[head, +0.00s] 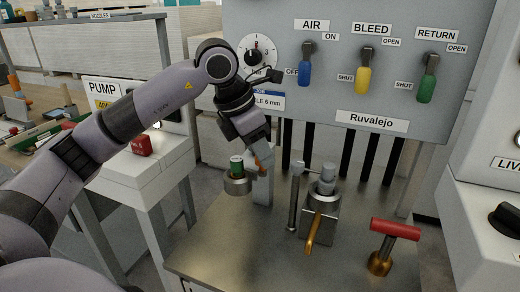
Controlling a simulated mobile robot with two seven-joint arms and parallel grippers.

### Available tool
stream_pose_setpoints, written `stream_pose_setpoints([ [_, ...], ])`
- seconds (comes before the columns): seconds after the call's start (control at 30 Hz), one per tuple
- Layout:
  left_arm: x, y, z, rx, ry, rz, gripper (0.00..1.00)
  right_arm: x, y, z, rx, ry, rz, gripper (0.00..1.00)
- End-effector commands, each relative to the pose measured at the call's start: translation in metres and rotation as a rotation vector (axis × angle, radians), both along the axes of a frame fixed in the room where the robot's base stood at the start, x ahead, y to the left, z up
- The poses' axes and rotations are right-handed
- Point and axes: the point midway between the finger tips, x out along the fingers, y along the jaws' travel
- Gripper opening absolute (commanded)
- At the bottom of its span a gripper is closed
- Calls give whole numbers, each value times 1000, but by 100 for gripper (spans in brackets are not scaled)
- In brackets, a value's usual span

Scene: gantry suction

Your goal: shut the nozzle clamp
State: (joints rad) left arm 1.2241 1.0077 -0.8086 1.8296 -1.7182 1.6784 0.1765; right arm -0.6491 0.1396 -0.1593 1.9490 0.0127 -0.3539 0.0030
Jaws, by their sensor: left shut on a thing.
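The nozzle clamp appears to be the metal block (318,213) on the steel bench, with a grey cylinder (327,173) upright in its top. A brass lever (313,234) slants down from its front, and I cannot tell whether the clamp is open or shut. My left gripper (261,152) is left of and behind it, apart from it. It is shut on a small orange-brown piece (262,166), mostly hidden by the fingers. Just left of the fingers, a green cylinder (236,163) sits in a round metal cup (237,185). My right gripper is out of view.
A thin metal post (293,204) stands left of the clamp, and a red T-handle (394,229) on a brass base stands to its right. The grey valve panel (290,110) rises behind. The steel bench (235,242) is bare at the front left.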

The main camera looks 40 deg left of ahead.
Motion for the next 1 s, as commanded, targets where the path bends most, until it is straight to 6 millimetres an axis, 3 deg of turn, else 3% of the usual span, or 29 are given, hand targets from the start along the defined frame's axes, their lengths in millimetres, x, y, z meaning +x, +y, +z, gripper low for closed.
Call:
stream_pose_setpoints([
  [0.13, 0, 1, 1, 0, -2, 3, 3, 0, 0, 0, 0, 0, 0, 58],
  [0.17, 0, 1, 1, 0, -2, 3, 37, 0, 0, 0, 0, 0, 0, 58],
  [0.2, 0, 1, 1, 0, -2, 3, 43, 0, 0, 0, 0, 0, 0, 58],
  [0.57, -1, 1, 7, -1, -3, 0, 43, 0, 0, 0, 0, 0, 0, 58],
  [1.0, -22, 14, 63, -1, -3, 3, 43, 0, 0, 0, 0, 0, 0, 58],
])
